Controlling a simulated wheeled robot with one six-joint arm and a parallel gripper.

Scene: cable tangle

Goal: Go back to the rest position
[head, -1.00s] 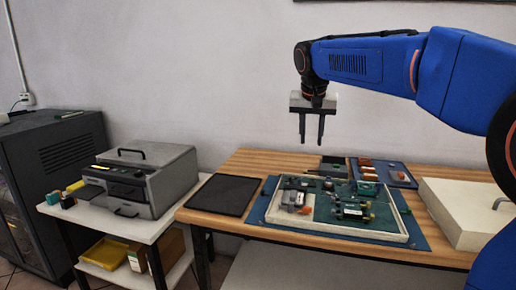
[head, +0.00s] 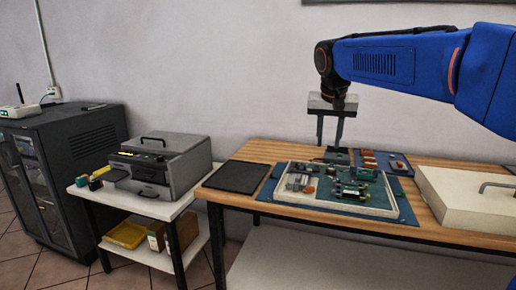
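My gripper (head: 329,131) hangs from the end of my blue arm and points straight down over the back of the wooden table. Its two dark fingers are apart with nothing between them. It is above the table items and does not seem to touch any of them. Below and in front of it, a shallow white-rimmed tray (head: 322,203) on a blue mat (head: 409,213) holds a green board and small parts. No cable can be made out at this size.
A black pad (head: 237,177) lies left of the tray. A white box with a handle (head: 470,201) stands at the right. A grey machine (head: 172,161) sits on a white side table (head: 148,206). A dark cabinet (head: 78,153) with a router stands far left.

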